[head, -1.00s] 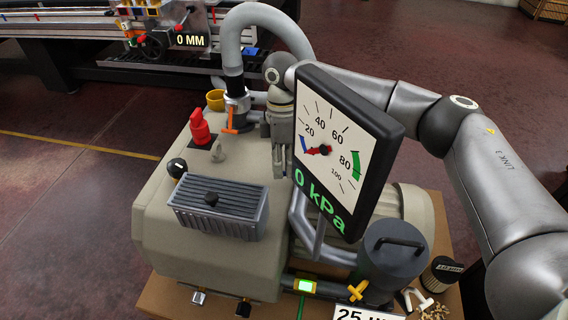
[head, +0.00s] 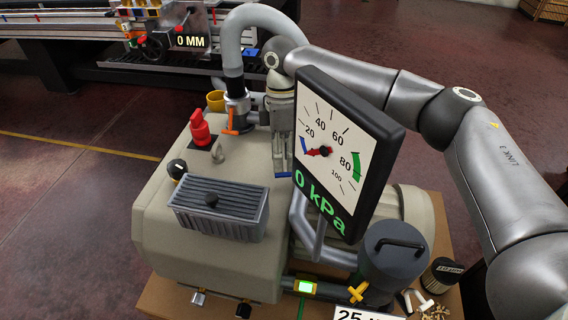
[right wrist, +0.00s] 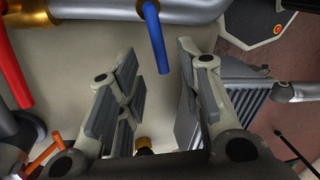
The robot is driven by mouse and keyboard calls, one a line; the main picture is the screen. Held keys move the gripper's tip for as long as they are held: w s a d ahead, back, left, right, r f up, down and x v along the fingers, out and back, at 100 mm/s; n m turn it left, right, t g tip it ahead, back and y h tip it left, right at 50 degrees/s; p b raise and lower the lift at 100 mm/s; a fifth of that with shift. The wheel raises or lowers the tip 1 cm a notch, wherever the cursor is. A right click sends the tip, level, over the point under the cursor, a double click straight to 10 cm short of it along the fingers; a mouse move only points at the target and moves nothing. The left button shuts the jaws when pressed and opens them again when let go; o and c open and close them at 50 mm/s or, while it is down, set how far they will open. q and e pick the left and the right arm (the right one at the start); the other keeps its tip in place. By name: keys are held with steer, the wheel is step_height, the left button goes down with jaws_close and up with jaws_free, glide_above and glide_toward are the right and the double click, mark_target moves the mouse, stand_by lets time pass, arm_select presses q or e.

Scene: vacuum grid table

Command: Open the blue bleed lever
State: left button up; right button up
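The blue bleed lever (right wrist: 155,38) shows in the right wrist view as a short blue handle hanging from a brass fitting on a grey pipe. A bit of blue, likely this lever (head: 283,175), shows at my right fingertips in the head view; the gauge panel hides what lies behind it. My right gripper (right wrist: 155,85) is open, with its padded fingers apart. The lever's end lies across the gap between the fingertips, and I see no finger closed on it. In the head view my right gripper (head: 282,145) points down beside the gauge. My left gripper is not in view.
The gauge (head: 345,150) reads 0 kPa and stands close to my right gripper. A red lever (right wrist: 12,68) and an orange lever (right wrist: 42,156) are at the left of the right wrist view. A ribbed grey box (head: 218,205) sits on the beige pump housing (head: 165,255).

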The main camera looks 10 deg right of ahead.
step_height(320, 180, up, 9)
steer(key=w, duration=0.1)
steer(key=shift+w, duration=0.4)
steer(key=shift+d, duration=0.1)
